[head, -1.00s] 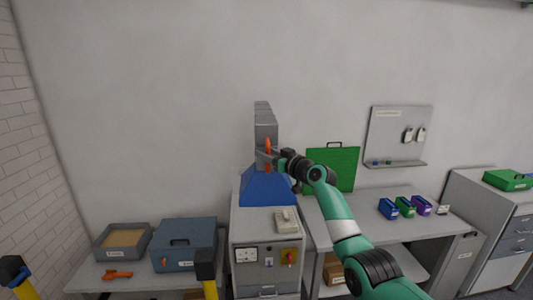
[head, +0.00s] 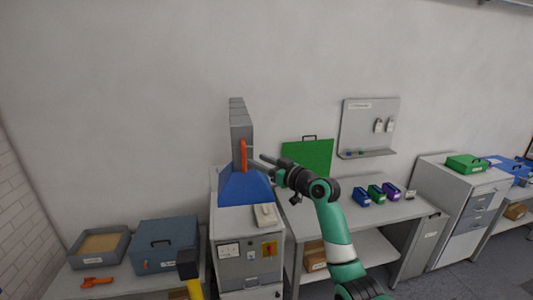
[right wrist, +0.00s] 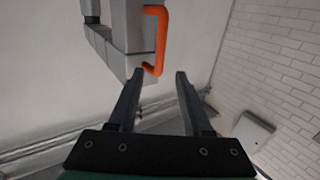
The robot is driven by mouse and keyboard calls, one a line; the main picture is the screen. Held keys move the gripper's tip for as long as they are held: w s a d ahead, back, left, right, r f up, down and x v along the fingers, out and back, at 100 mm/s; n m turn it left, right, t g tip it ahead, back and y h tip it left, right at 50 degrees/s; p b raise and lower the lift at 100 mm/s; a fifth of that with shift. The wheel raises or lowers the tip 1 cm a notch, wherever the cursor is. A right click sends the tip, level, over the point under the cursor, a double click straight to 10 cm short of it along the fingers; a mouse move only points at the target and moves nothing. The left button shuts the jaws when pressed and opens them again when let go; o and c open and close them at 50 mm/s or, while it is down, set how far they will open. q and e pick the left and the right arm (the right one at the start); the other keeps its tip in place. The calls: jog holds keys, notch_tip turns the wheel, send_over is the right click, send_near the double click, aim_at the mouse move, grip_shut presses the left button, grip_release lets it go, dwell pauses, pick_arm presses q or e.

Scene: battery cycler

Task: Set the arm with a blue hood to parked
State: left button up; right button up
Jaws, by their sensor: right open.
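The arm with the blue hood stands against the wall in the head view. Its grey upright link (head: 238,122) rises above the flared blue hood (head: 245,188), which sits low over the grey cabinet. An orange handle (head: 243,155) runs upright on the link; it also shows in the right wrist view (right wrist: 161,38). My right gripper (head: 263,161) is open and empty, just to the right of the handle. In the right wrist view its fingers (right wrist: 160,74) point toward the handle's lower end, with nothing clamped between them.
Below the hood, the grey cabinet (head: 249,252) carries a small beige device (head: 264,215) and a red-and-yellow switch (head: 269,249). A green case (head: 308,157) stands on the bench to the right. A blue-grey box (head: 165,247) is at left. The wall above is clear.

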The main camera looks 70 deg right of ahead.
pick_arm(q)
notch_tip(320, 180, up, 3)
jog(key=shift+p, duration=0.85)
pick_arm(e)
jog(key=v, duration=0.2)
jog(key=shift+s+f, duration=0.1)
jog(key=shift+s, duration=0.2)
